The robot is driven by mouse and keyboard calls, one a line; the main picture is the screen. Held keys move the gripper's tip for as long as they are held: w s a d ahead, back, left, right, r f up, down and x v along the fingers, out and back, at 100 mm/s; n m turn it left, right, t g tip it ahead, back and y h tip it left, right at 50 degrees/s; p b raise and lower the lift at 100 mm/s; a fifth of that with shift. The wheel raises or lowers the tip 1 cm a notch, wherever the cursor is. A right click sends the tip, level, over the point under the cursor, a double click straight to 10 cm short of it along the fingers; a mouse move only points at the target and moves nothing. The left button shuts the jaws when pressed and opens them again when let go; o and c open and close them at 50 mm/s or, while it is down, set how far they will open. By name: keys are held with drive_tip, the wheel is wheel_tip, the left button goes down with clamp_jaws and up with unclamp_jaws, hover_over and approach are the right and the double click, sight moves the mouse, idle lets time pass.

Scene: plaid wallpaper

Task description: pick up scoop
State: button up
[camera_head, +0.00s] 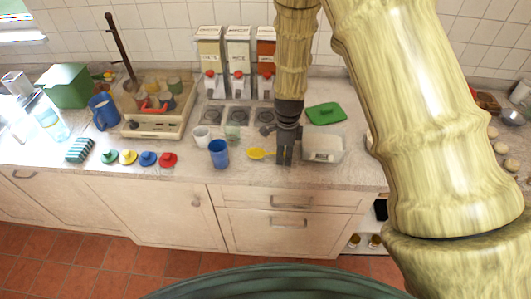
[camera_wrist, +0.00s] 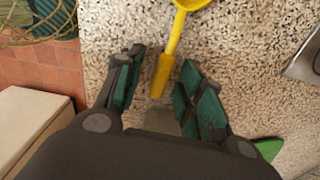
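A yellow scoop (camera_head: 257,153) lies on the speckled counter. In the wrist view its handle (camera_wrist: 166,70) points down toward my gripper and its bowl (camera_wrist: 192,3) is cut off at the top edge. My gripper (camera_head: 284,160) points down over the counter, just right of the scoop in the head view. In the wrist view my gripper (camera_wrist: 160,75) is open, and the end of the handle lies between the two fingertips in the picture. The fingers show apart from the handle on both sides. The height of the fingertips above the counter is hard to tell.
A blue cup (camera_head: 219,153) stands left of the scoop, and a clear container (camera_head: 323,148) stands right of my gripper. A green lid (camera_head: 326,113) lies behind it. Several dispensers (camera_head: 238,55) stand at the wall. The counter's front edge (camera_head: 240,182) is close.

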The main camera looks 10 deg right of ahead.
clamp_jaws()
drive_tip(key=shift+r, duration=0.1)
idle(0.3)
drive_tip(key=shift+r+b, duration=0.7)
drive_tip(key=shift+r, duration=0.05)
drive_tip(key=shift+r+b, duration=0.55)
drive_tip(key=shift+r, duration=0.35)
drive_tip(key=s+a+b, duration=0.2)
drive_tip(key=s+a, duration=0.1)
drive_tip(key=s, duration=0.4)
drive_tip(key=s+a+r+b, duration=0.1)
drive_tip(key=s+a+b, duration=0.1)
drive_tip(key=s, duration=0.6)
drive_tip(key=shift+a+r+b, duration=0.3)
drive_tip(key=shift+a+b, duration=0.1)
